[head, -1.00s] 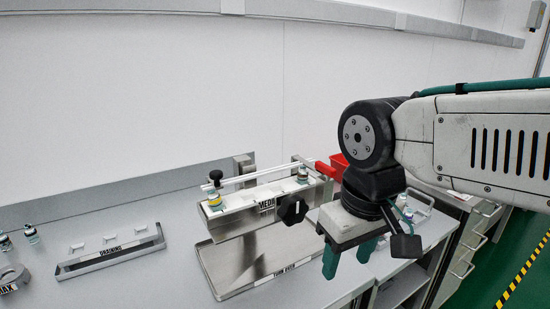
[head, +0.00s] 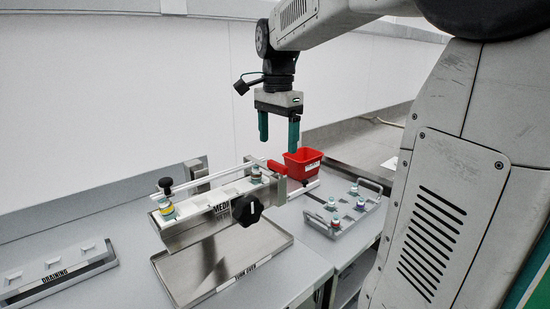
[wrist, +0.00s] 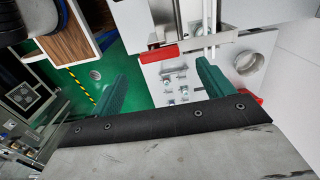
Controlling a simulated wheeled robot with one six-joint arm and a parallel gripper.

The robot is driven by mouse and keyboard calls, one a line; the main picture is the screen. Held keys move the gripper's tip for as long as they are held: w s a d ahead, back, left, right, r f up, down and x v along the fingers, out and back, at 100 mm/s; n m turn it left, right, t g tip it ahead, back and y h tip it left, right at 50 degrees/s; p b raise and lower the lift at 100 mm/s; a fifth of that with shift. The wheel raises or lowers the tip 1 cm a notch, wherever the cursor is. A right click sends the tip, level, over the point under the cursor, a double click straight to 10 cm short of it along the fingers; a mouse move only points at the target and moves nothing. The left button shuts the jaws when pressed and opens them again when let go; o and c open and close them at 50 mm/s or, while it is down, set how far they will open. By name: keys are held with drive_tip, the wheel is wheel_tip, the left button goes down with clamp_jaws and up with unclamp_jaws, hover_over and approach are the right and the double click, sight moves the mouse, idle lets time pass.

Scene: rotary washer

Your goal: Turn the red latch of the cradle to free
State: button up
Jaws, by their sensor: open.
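The red latch (head: 277,168) sits at the right end of the cradle (head: 232,188), beside the cradle's end plate. In the wrist view the red latch (wrist: 158,54) appears just beyond and between the fingertips. My gripper (head: 279,146) has two green fingers pointing down. It is open and empty, above the latch with a gap visible. Both fingers also show in the wrist view (wrist: 162,72). The cradle carries a white bar along its top, vials at both ends and a black knob (head: 247,208) on its front.
A red bin (head: 303,165) stands close to the right of the latch. A handled tray (head: 330,231) with several vials lies further right. A metal tray marked TURN OVER (head: 205,290) is in front of the cradle. A DRAINING rack (head: 50,284) is at left.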

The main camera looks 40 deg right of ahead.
sight(277, 163)
drive_tip(key=shift+f, duration=2.75)
drive_tip(key=c, duration=1)
